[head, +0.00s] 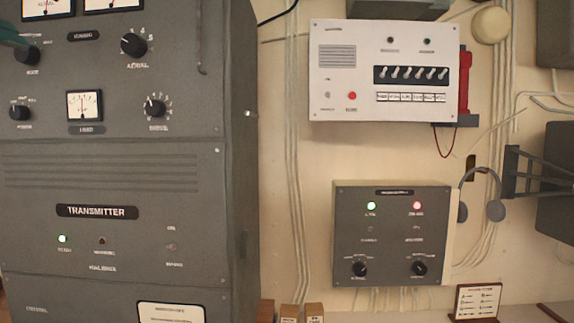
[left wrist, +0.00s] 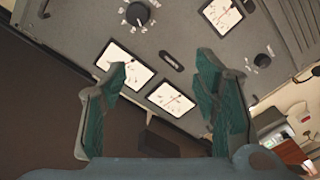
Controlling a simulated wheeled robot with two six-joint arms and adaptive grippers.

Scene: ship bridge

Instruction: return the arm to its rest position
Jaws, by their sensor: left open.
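My left gripper (head: 12,38) shows only as a teal tip at the upper left edge of the head view, in front of the grey transmitter cabinet (head: 120,180) and close to a black knob (head: 28,56). In the left wrist view the left gripper (left wrist: 161,65) has its two teal fingers wide apart, with nothing between them. Beyond the fingers is the cabinet front, with white meters (left wrist: 129,66) and black knobs (left wrist: 138,14), seen tilted. Whether a finger touches the cabinet cannot be told. The rest of the left arm is outside the head view. My right gripper is not in view.
A white switch panel (head: 340,90) and a grey box (head: 390,235) with green and red lights are on the cream wall. A red handset (head: 465,85), a headset (head: 495,210) and a dark bracket (head: 515,175) are at the right. A small sign (head: 478,301) stands below.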

